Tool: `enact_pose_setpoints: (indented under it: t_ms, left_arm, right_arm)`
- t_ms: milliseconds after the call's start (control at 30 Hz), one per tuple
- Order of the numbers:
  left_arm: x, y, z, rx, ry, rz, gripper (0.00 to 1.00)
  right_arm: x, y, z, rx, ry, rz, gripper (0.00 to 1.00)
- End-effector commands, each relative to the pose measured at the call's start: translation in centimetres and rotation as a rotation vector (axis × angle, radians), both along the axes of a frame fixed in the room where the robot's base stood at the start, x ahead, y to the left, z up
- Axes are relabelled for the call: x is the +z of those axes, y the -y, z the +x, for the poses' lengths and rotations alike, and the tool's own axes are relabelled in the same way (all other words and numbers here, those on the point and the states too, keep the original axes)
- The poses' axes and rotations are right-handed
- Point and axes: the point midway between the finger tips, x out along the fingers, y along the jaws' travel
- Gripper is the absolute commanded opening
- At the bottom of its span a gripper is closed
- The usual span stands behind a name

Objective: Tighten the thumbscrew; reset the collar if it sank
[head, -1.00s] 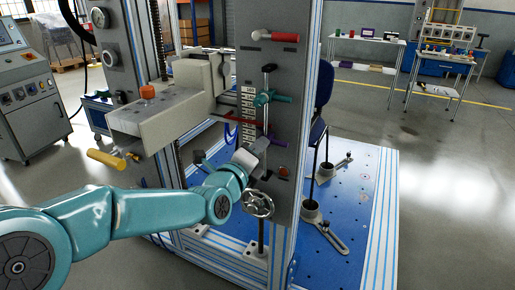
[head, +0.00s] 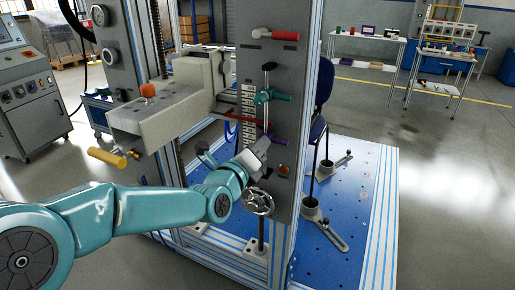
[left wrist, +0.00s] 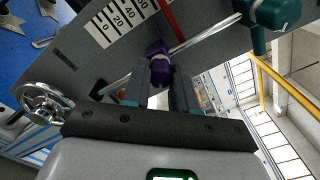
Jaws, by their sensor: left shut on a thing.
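A purple thumbscrew (head: 278,140) sits low on the thin upright rod on the grey panel. It also shows in the left wrist view (left wrist: 157,52), between the jaws. My left gripper (head: 264,145) reaches it from the lower left and is shut on it. The jaws hide part of it, and I cannot tell its collar apart from it. A teal collar (head: 265,97) with a teal knob (head: 283,97) sits higher on the same rod, clear of my gripper. A red pointer (head: 240,119) crosses the scale (head: 248,100) between them. My right gripper is out of view.
A metal handwheel (head: 258,202) stands just below my left gripper, and a red button (head: 284,169) is close to its right. A red-handled lever (head: 283,35) is above. A beige arm with an orange knob (head: 147,90) juts out at left. A blue chair (head: 322,90) stands behind the panel.

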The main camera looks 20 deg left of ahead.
Motion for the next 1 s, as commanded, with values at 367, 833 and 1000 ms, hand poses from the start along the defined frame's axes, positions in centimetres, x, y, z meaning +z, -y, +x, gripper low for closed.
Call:
enact_pose_setpoints:
  t_ms: [367, 833, 1000]
  left_arm:
    - [0.0, 0.0, 0.0, -0.001, -0.001, 0.0, 0.53]
    - [0.2, -0.3, -7.9, 0.001, 0.001, -0.001, 0.53]
    - [0.2, -0.5, -12.2, 0.001, 0.001, 0.0, 0.53]
  right_arm:
    - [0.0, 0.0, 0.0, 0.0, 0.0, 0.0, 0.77]
    - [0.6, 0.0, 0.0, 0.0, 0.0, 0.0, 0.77]
    - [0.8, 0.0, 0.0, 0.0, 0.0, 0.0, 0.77]
